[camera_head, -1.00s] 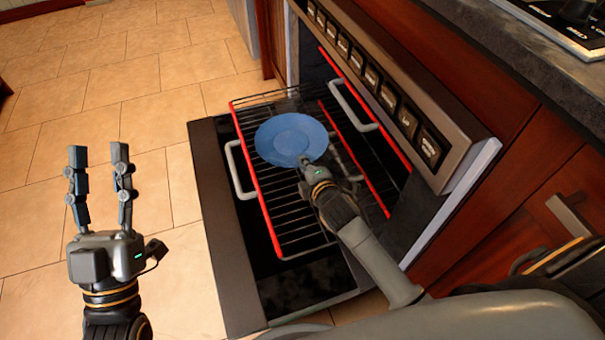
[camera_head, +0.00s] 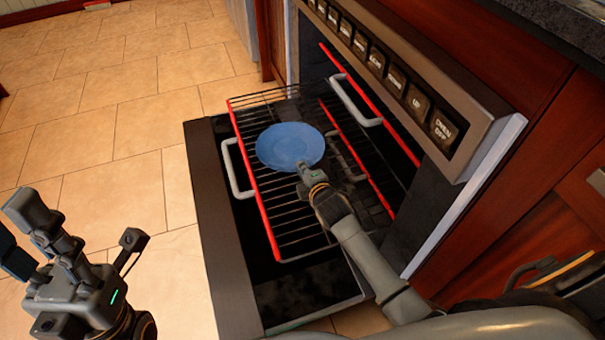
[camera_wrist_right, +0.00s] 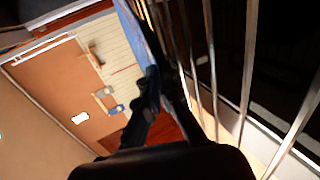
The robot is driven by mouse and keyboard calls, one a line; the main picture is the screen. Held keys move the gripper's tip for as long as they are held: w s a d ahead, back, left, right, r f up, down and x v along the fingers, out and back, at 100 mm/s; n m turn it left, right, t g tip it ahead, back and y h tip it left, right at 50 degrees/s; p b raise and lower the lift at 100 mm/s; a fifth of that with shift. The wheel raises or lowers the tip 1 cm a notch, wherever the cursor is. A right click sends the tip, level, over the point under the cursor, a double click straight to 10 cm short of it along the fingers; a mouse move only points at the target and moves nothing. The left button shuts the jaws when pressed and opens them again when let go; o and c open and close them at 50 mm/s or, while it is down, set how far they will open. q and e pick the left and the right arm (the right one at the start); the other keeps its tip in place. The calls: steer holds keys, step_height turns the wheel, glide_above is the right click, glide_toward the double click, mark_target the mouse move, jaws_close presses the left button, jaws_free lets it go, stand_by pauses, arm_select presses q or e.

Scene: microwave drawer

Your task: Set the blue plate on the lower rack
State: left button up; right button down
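The blue plate (camera_head: 286,143) is over the pulled-out wire rack (camera_head: 290,217) in the head view, roughly level. My right gripper (camera_head: 304,168) is shut on the plate's near rim. In the right wrist view the plate (camera_wrist_right: 143,35) shows nearly edge-on between my fingers (camera_wrist_right: 152,95), close beside the rack's wires (camera_wrist_right: 212,75). I cannot tell whether the plate touches the wires. My left gripper (camera_head: 20,232) is open and empty at the lower left, with one finger partly cut off by the picture's edge.
The open oven door (camera_head: 222,250) lies under the rack. A higher red-edged rack front with a grey handle (camera_head: 352,103) stands inside the oven behind the plate. The control panel (camera_head: 400,82) overhangs at the right. Tiled floor (camera_head: 120,120) is clear on the left.

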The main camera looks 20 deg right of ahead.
steer(key=shift+r, duration=0.15)
steer(key=c, duration=1.8)
jaws_free()
steer(key=shift+f, duration=0.2)
